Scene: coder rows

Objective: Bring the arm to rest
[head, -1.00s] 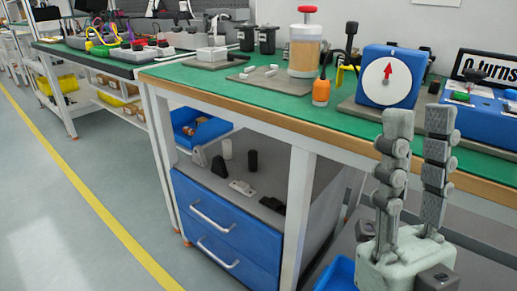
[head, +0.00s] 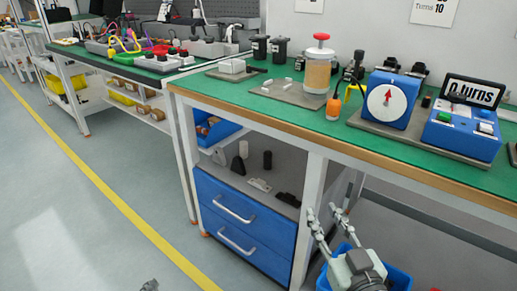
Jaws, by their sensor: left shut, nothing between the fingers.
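My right gripper (head: 326,213) is in the lower right of the head view, in front of the green bench and low beside its white leg. Its two grey fingers point up and stand apart with nothing between them, so it is open. Its pale body (head: 356,268) shows below, over a blue bin. My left gripper (head: 150,286) shows only as a small dark grey tip at the bottom edge, above the floor. It is shut and empty; the rest of it is out of frame.
The green bench (head: 285,113) carries a blue dial box (head: 391,99), a red-topped jar (head: 318,70) and a blue display box (head: 463,128). Blue drawers (head: 243,225) stand below. A blue bin (head: 398,280) is by my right gripper. The floor at left is clear.

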